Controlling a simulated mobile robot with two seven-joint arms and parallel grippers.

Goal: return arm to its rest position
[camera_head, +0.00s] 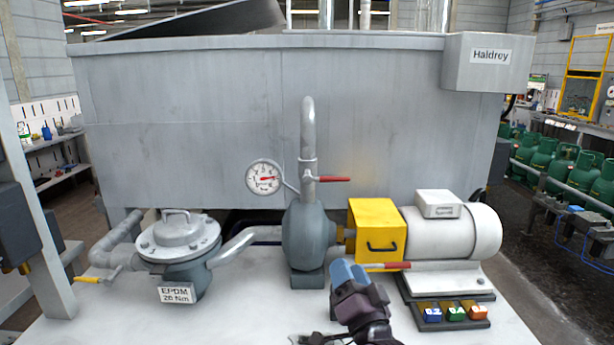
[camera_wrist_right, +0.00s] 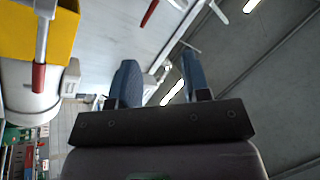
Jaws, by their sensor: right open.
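My right gripper (camera_head: 350,272) is low in the head view, a little right of the middle, with its blue fingertips pointing up and away from me. It is in front of the pump and to the left of a red-handled rod (camera_head: 390,266). In the right wrist view my right gripper (camera_wrist_right: 160,78) has its two blue fingers apart with nothing between them. That view is tilted and shows the wall and ceiling side. My left gripper is not in view.
A pump (camera_head: 308,238), yellow guard box (camera_head: 378,225) and motor (camera_head: 470,232) stand close behind the gripper. A dark rack (camera_head: 465,325) with small labelled blocks is at right. A lidded filter housing (camera_head: 180,240) is at left. The white base (camera_head: 255,320) is clear front-left.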

